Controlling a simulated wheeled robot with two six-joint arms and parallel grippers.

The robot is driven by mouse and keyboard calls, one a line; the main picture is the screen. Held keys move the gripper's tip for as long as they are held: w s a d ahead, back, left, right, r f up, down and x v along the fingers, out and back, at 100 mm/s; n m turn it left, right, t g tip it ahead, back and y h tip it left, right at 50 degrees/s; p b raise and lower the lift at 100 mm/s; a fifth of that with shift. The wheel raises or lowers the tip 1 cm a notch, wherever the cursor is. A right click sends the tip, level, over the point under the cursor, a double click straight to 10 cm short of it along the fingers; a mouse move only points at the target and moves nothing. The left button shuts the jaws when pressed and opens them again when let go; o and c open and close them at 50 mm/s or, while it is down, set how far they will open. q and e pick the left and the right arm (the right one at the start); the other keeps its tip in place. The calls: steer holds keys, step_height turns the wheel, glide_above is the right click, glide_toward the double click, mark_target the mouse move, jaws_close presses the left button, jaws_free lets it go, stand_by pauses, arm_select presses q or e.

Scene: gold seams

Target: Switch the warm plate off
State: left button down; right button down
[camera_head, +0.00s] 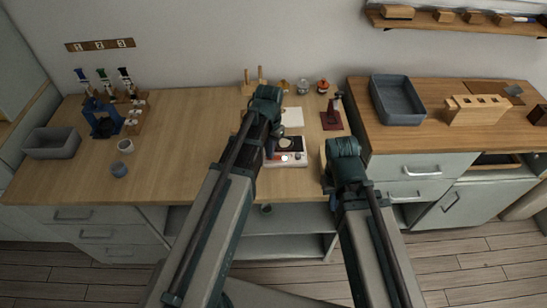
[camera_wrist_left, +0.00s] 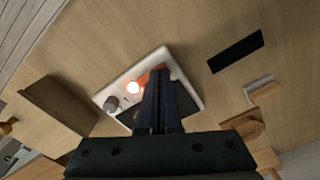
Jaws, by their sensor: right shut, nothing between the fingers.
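The warm plate (camera_head: 294,163) is a low white unit with a dark top, near the front edge of the wooden counter. A light on it (camera_head: 284,157) glows; in the left wrist view it is a bright spot with a red-orange surround (camera_wrist_left: 133,87). A grey round knob (camera_wrist_left: 110,103) sits beside the light at the plate's corner. My left gripper (camera_wrist_left: 158,75) has its fingers together and stands over the plate, hiding part of its dark top. I cannot tell whether it touches. My right gripper (camera_head: 344,158) is shut and empty, right of the plate; its fingertips are mostly hidden.
A white pad (camera_head: 292,117) lies behind the plate, with a dark red stand (camera_head: 333,118) to its right and small jars behind. A grey bin (camera_head: 397,98) stands on the right counter.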

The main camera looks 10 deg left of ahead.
arm_select(q)
steer(key=shift+f, duration=0.2)
steer(key=shift+r, duration=0.15)
step_height(320, 180, up, 7)
steer(key=p, duration=0.6)
steer(key=shift+p, duration=0.4)
steer(key=s+d+m+y, duration=0.1)
steer(key=s+d, duration=0.9)
steer(key=s, duration=0.4)
steer(key=shift+s+d, duration=0.15)
steer(key=shift+d, duration=0.1)
